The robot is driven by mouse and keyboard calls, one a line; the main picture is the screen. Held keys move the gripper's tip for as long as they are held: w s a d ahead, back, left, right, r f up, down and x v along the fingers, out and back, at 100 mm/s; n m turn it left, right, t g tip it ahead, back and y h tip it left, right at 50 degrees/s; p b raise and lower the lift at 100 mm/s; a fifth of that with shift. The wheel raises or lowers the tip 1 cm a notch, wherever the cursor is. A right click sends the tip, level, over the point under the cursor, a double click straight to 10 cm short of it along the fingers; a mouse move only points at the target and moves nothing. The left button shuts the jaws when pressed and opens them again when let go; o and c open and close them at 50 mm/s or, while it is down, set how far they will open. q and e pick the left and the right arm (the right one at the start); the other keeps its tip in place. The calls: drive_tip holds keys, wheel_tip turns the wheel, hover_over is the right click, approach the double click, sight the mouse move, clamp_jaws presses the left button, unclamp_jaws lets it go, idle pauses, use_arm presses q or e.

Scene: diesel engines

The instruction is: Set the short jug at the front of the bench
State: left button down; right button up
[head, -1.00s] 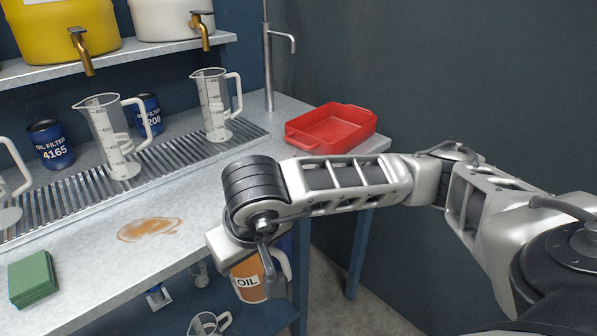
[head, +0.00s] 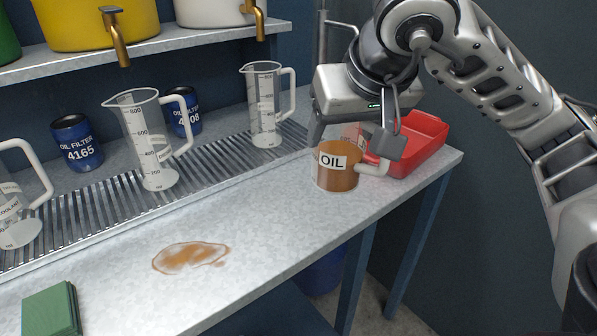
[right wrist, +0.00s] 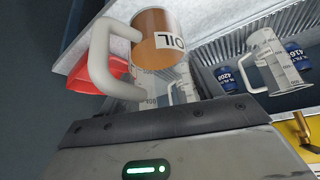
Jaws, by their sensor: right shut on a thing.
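The short jug (head: 336,180) is clear, with brown liquid, an OIL label and a pale handle. It is upright at the right part of the bench (head: 270,232), near its front edge. Whether its base touches the bench I cannot tell. My right gripper (head: 350,138) is shut on the jug from above, with its fingers hiding part of the rim. In the right wrist view the jug (right wrist: 153,48) and its handle show beyond the gripper body; the fingertips are hidden. My left gripper is not in view.
A red tray (head: 425,135) stands right behind the jug. Tall measuring jugs (head: 147,145) and blue oil filters (head: 76,142) stand along the drain grate (head: 100,205). A brown spill (head: 190,257) and green cloths (head: 52,310) lie on the bench, with bare surface between spill and jug.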

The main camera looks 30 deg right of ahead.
use_arm(q)
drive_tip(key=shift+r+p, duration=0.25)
drive_tip(key=shift+p, duration=0.05)
use_arm(e)
drive_tip(key=w+f, duration=1)
drive_tip(key=f, duration=0.1)
drive_tip(key=shift+w+d+f, duration=0.25)
drive_tip(key=shift+w+d, duration=0.1)
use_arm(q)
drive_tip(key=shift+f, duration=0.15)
use_arm(e)
drive_tip(key=shift+f, duration=0.1)
drive_tip(key=shift+f, duration=0.15)
drive_tip(key=o, duration=1.2)
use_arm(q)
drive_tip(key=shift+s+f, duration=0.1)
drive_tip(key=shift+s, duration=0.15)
